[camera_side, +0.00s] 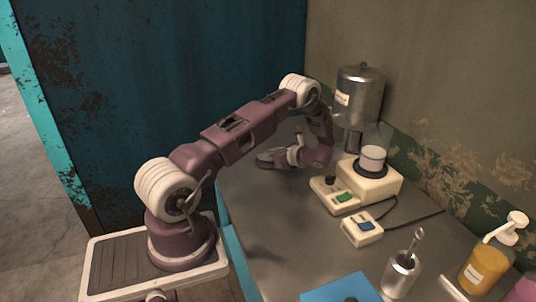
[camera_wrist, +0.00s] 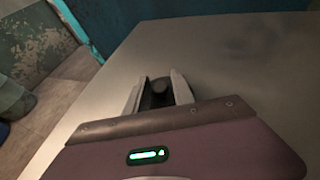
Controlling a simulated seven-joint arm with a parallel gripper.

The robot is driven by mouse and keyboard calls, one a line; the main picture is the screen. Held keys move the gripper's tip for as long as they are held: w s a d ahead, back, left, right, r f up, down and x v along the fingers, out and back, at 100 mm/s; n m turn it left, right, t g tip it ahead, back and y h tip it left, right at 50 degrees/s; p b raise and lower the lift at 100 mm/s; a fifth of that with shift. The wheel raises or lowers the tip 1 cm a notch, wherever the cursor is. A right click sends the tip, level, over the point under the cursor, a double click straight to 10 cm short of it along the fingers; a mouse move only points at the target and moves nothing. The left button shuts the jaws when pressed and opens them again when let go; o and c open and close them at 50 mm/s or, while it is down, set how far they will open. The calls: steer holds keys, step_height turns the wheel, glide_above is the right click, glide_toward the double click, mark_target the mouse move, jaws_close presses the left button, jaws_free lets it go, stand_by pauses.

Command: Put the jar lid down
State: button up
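My gripper (camera_wrist: 156,88) is low over the grey table near its back left edge. In the wrist view its two pale fingers stand apart, with a small dark round piece (camera_wrist: 160,86) between them. I cannot tell whether the fingers press on this piece or whether it is the jar lid's knob. In the side view my gripper (camera_side: 278,158) is partly hidden by my wrist, and no separate lid shows clearly there. A small jar (camera_side: 373,155) with white contents stands on the dark plate of a cream heater (camera_side: 385,187).
A metal canister (camera_side: 361,95) stands behind the heater. Cream control boxes (camera_side: 335,196) with cables lie in front. A metal cup (camera_side: 399,277) with a utensil, an orange pump bottle (camera_side: 484,270) and a blue cloth (camera_side: 335,290) are nearer. The table's left part is clear.

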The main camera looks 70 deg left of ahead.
steer(key=shift+o, duration=0.4)
steer(key=shift+r, duration=0.1)
steer(key=v, duration=1.1)
steer(key=shift+w+d+r, duration=0.15)
steer(key=shift+d+r, duration=0.05)
steer(key=s+d+r+n+t+h, duration=0.1)
steer(key=s+d+r+n+h, duration=0.15)
steer(key=d+r, duration=0.3)
steer(key=s+d+r+n+t+h, duration=0.1)
steer(key=d+r+n+h, duration=0.15)
steer(key=d+r, duration=0.35)
steer(key=s+d+r+n+t+h, duration=0.3)
steer(key=s+d+r+n+t, duration=0.1)
steer(key=s+d, duration=0.5)
steer(key=s+d+r+n+t+h, duration=0.4)
steer(key=s+d+r, duration=0.2)
steer(key=s+d, duration=0.3)
steer(key=d, duration=0.2)
steer(key=shift+d+r+n+t+h, duration=0.3)
steer(key=shift+d, duration=0.1)
